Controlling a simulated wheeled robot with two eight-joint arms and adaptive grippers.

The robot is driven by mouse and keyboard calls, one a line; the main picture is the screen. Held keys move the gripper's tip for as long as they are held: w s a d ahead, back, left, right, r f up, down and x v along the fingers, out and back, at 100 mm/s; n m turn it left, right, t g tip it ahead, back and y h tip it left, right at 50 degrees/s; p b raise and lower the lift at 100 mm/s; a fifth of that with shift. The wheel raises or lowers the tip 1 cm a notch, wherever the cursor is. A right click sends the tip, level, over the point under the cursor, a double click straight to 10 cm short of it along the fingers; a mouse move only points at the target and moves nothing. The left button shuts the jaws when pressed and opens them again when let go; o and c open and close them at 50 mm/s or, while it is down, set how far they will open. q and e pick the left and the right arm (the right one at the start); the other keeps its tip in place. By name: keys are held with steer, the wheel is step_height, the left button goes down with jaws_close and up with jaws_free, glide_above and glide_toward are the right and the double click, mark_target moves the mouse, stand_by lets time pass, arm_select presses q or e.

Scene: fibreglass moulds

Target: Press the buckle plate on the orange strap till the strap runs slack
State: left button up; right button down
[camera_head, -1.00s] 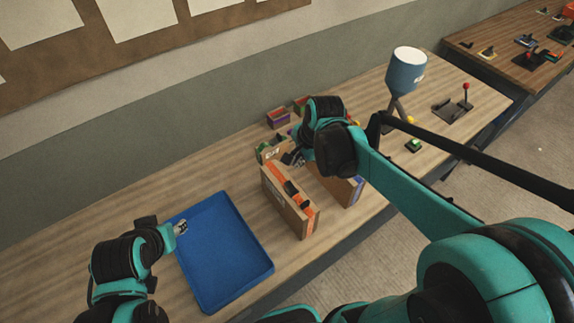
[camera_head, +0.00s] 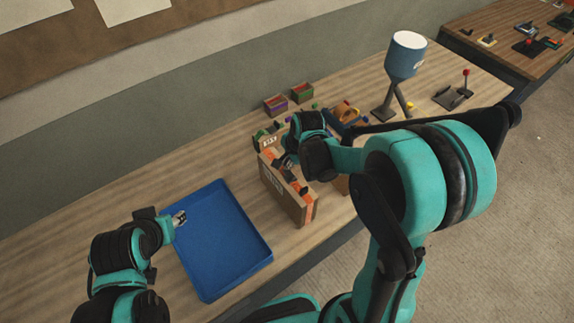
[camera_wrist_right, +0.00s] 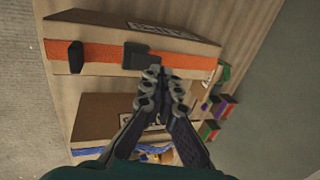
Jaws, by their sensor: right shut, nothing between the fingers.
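A tan cardboard box (camera_head: 283,195) stands on the bench with an orange strap (camera_head: 309,211) running over it. In the right wrist view the orange strap (camera_wrist_right: 101,54) lies along the box and carries a dark buckle (camera_wrist_right: 136,55) and a smaller black piece (camera_wrist_right: 76,57). My right gripper (camera_wrist_right: 152,74) is shut and empty, its fingertips close beside the buckle; I cannot tell if they touch it. In the head view my right gripper (camera_head: 288,160) is over the box top and partly hides the strap. My left gripper (camera_head: 180,218) is above the blue tray's left edge, too small to judge.
The blue tray (camera_head: 262,262) is empty, left of the box. A second box with a blue strap (camera_wrist_right: 88,151) stands close beside the first. Small coloured bins (camera_head: 277,105) are behind, and a blue hopper on a stand (camera_head: 405,62) is at the back right.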

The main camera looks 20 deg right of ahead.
steer(key=shift+x, duration=0.8)
steer(key=shift+w+a+f+b, duration=0.1)
steer(key=shift+w+f+b, duration=0.1)
steer(key=shift+f+b, duration=0.6)
steer(key=shift+r, duration=0.4)
steer(key=shift+s+d+r, duration=0.25)
steer(key=shift+s+r, duration=0.05)
steer(key=shift+s, duration=0.35)
